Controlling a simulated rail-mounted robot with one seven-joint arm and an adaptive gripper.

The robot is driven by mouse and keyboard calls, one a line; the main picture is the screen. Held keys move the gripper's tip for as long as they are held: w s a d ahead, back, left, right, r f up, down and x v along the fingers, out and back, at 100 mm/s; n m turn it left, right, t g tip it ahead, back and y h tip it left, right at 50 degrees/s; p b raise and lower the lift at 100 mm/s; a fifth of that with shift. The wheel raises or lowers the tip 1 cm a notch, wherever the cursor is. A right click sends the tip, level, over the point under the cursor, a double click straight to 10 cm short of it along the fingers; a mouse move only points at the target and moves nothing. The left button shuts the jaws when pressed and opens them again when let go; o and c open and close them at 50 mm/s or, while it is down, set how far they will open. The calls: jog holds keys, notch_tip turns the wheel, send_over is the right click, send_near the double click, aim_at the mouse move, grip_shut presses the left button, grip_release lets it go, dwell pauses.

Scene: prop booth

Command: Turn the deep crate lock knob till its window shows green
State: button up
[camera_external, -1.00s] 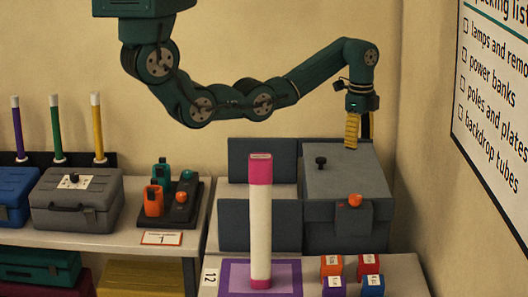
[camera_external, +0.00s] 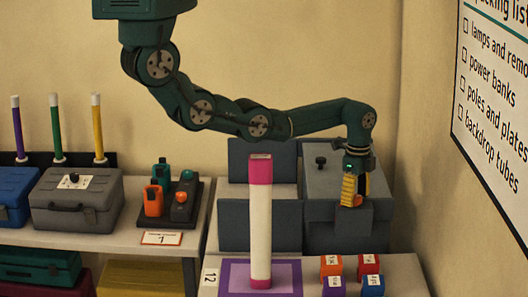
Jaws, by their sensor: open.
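The grey deep crate (camera_external: 347,232) stands at the back right of the right-hand table with its lid down. Its orange lock knob (camera_external: 358,200), on the crate's front, is mostly hidden behind my gripper's fingers. My gripper (camera_external: 352,203) points down at the crate's front, with its yellow fingers open around or just in front of the knob; I cannot tell whether they touch it. The lock window cannot be made out, so its colour does not show.
A small black knob (camera_external: 320,162) stands on the crate's lid. A tall white tube with pink ends (camera_external: 260,235) stands upright to the left on a purple-framed mat (camera_external: 230,280). Several small labelled blocks (camera_external: 372,284) sit in front of the crate. The wall is close on the right.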

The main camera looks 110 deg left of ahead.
jog(key=shift+c, duration=0.3)
grip_shut()
jog(key=shift+n, duration=0.3)
jog(key=n, duration=0.3)
jog(key=shift+p, duration=0.4)
jog(key=n, duration=0.7)
jog(key=shift+n+p, duration=0.3)
jog(key=shift+p, duration=0.05)
jog(key=shift+f+n, duration=0.1)
jog(key=shift+n, duration=1.7)
